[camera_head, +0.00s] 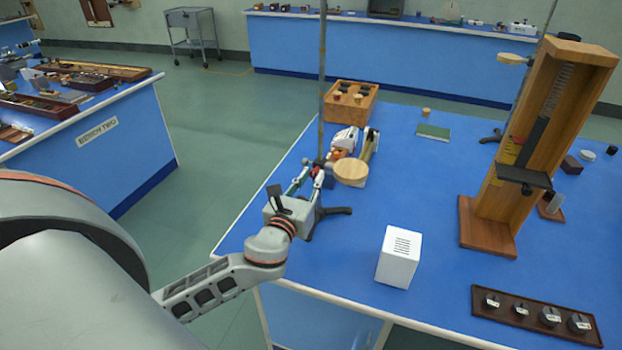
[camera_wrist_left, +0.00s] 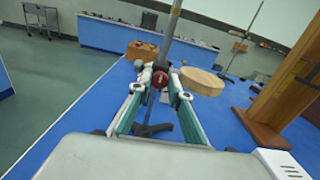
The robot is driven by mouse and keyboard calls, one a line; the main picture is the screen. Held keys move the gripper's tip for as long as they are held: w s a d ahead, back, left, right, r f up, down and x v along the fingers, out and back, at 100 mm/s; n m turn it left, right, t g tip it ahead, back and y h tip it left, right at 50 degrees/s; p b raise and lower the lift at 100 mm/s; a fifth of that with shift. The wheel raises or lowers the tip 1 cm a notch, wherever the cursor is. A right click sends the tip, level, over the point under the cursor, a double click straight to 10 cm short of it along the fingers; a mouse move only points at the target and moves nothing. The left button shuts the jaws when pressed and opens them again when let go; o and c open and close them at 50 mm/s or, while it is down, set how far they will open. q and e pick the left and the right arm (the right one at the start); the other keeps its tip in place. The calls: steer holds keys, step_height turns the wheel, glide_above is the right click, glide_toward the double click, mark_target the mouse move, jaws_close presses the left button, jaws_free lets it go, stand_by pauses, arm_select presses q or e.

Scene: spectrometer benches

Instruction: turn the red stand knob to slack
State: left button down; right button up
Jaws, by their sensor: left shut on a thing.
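My left gripper (camera_head: 309,178) reaches in from the left to the thin upright stand rod (camera_head: 322,110) near the bench's left edge. In the left wrist view, its two green-sided fingers (camera_wrist_left: 160,84) close on the small red stand knob (camera_wrist_left: 160,79), one on each side. The knob sits at the clamp on the rod (camera_wrist_left: 171,42). In the head view the knob is mostly hidden by the fingers. A round wooden disc (camera_head: 351,172) is held out to the right of the rod; it also shows in the left wrist view (camera_wrist_left: 203,81). My right gripper is not in view.
A white slotted box (camera_head: 399,257) stands to the right of the gripper. A tall wooden frame (camera_head: 545,130) and a dark tray of weights (camera_head: 537,315) are further right. A wooden crate (camera_head: 350,103) stands behind the rod.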

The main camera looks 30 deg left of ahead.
arm_select(q)
steer(key=n, duration=1.2)
steer(key=shift+a+f+n, duration=0.1)
steer(key=shift+n, duration=0.2)
steer(key=n, duration=1)
steer(key=shift+f, duration=0.1)
steer(key=shift+n, duration=0.4)
steer(key=c, duration=1.9)
jaws_free()
steer(key=shift+s, duration=0.1)
